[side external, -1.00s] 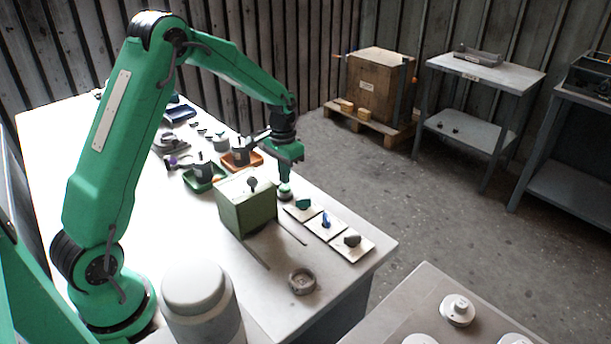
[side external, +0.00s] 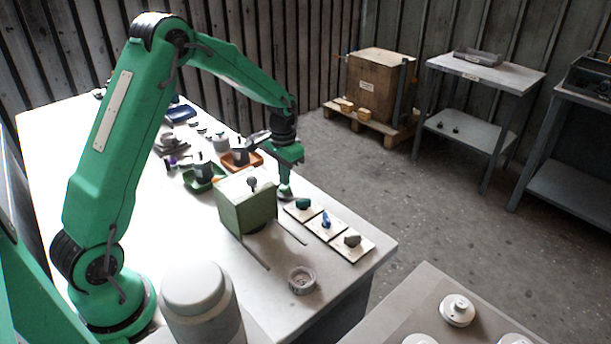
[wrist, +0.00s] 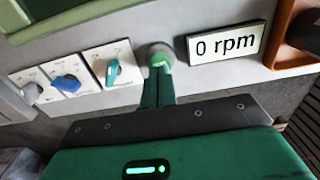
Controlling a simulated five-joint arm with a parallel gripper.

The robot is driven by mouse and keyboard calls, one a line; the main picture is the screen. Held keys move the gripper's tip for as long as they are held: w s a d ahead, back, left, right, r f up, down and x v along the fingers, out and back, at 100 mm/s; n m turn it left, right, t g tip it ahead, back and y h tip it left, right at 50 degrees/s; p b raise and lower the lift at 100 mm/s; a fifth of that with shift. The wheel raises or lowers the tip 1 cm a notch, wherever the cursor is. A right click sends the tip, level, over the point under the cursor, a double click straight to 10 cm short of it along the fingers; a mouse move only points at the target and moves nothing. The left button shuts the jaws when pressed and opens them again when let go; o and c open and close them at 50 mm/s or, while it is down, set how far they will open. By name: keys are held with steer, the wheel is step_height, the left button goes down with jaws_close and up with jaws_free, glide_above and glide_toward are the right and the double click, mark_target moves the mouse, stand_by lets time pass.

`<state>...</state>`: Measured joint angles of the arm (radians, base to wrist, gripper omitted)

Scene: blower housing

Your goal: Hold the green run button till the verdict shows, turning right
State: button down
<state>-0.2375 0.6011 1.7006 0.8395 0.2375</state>
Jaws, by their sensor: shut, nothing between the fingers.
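The green run button (wrist: 160,60) sits in a round grey collar in the wrist view, between the rpm display and the teal knob. My gripper (wrist: 160,78) is shut and empty, its green fingers pointing down at the button. The fingertips meet or nearly meet the cap; I cannot tell if it is pressed. In the side view my gripper (side external: 286,183) stands right over the button's grey collar (side external: 285,196) and hides most of the cap. The display (wrist: 227,44) reads "0 rpm". No verdict wording shows on it.
Beside the button are plates with a teal knob (wrist: 113,71), a blue knob (wrist: 66,83) and a grey knob (side external: 352,240). A green box housing (side external: 246,208) stands close on the left. An orange tray (side external: 243,162) lies behind.

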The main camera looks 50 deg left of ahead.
steer(key=shift+f, duration=0.3)
steer(key=shift+f, duration=0.6)
steer(key=shift+r, duration=0.15)
stand_by(3.0)
steer(key=shift+r, duration=0.5)
stand_by(0.5)
steer(key=shift+r, duration=2.9)
steer(key=shift+r, duration=0.1)
